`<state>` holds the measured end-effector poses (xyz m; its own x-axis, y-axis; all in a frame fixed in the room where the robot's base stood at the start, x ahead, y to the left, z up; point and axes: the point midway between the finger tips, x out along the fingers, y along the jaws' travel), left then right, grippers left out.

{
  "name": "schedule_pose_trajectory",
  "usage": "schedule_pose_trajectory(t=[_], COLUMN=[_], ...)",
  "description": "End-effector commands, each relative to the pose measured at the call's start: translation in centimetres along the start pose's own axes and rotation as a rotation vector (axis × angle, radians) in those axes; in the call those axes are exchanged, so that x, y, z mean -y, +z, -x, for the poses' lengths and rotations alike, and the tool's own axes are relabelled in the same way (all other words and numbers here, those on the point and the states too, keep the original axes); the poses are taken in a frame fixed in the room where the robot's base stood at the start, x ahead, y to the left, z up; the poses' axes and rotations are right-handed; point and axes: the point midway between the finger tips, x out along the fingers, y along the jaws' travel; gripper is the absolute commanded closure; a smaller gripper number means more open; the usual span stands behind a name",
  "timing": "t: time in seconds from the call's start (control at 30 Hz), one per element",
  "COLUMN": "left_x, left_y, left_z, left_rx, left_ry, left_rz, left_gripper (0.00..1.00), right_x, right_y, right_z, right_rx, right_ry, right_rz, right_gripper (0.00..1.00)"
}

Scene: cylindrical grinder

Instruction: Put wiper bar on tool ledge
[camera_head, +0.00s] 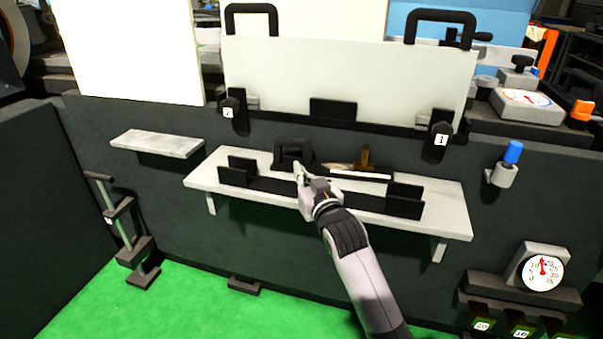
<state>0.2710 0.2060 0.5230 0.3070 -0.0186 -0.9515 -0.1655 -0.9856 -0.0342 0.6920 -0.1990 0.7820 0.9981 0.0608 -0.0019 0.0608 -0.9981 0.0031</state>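A long pale shelf (445,205) is fixed to the dark machine front and looks like the tool ledge. On it lies a thin dark bar with a white edge (375,174), which may be the wiper bar. A brown upright piece (365,157) stands at the bar. A black block with a recess (292,150) stands left of it. My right gripper (298,173) is over the shelf, just in front of the black block. Its fingers look small and close together; I cannot tell whether they hold anything. My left gripper is out of view.
Black upright brackets (404,200) stand on the shelf ends. A smaller, empty pale shelf (157,144) is at left. A white panel with black handles (350,80) stands behind. A blue-capped item (512,152) sits in a holder at right. Green floor (220,310) is below.

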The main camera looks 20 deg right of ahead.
Motion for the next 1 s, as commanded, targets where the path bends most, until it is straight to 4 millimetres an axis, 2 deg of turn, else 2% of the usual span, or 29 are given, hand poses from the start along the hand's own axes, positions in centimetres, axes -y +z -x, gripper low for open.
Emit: schedule_pose_trajectory(t=[0.4,1.0], left_x=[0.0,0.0], left_y=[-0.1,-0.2], left_z=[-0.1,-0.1], left_rx=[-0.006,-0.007], left_ry=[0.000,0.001], left_rz=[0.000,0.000], left_gripper=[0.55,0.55], right_x=[0.0,0.0], right_y=[1.2,0.9], right_z=[0.0,0.0], right_rx=[0.010,0.002], right_ry=[0.000,0.000], right_rz=[-0.003,0.000], right_gripper=[1.00,0.60])
